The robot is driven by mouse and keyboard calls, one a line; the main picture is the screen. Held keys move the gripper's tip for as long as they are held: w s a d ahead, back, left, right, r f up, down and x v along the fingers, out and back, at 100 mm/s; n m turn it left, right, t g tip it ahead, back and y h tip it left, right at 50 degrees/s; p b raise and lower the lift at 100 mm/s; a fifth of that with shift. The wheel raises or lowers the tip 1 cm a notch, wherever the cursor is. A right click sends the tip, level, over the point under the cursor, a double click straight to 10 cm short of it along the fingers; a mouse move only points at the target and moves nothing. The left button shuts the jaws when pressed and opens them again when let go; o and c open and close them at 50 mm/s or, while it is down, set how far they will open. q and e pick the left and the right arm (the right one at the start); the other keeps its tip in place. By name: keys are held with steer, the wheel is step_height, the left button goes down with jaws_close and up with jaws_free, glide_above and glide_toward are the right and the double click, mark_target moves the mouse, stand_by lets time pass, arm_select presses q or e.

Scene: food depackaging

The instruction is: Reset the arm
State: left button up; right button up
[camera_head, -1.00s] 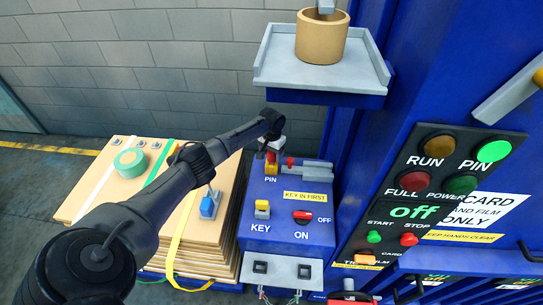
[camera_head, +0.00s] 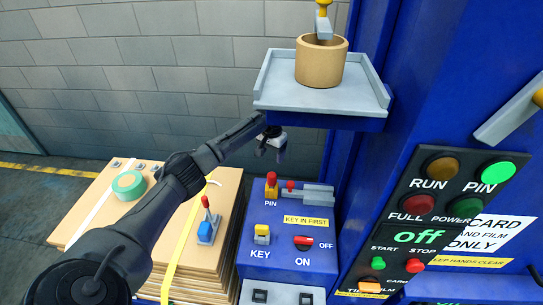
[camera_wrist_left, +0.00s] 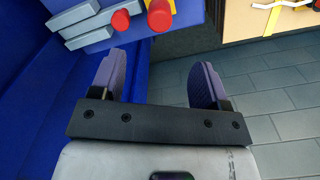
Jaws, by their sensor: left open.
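My left arm reaches in from the lower left in the head view. Its gripper (camera_head: 270,150) hangs in the air above the blue control box (camera_head: 250,225), just below the grey shelf (camera_head: 335,92). In the left wrist view the gripper (camera_wrist_left: 155,80) has its two fingers wide apart with nothing between them. The red-topped pin (camera_head: 271,185) stands in the control box below the gripper, apart from it. It also shows past the fingers in the left wrist view (camera_wrist_left: 159,15). My right gripper is not in view.
A tan pot (camera_head: 321,62) stands on the shelf. A grey brick wall stands behind.

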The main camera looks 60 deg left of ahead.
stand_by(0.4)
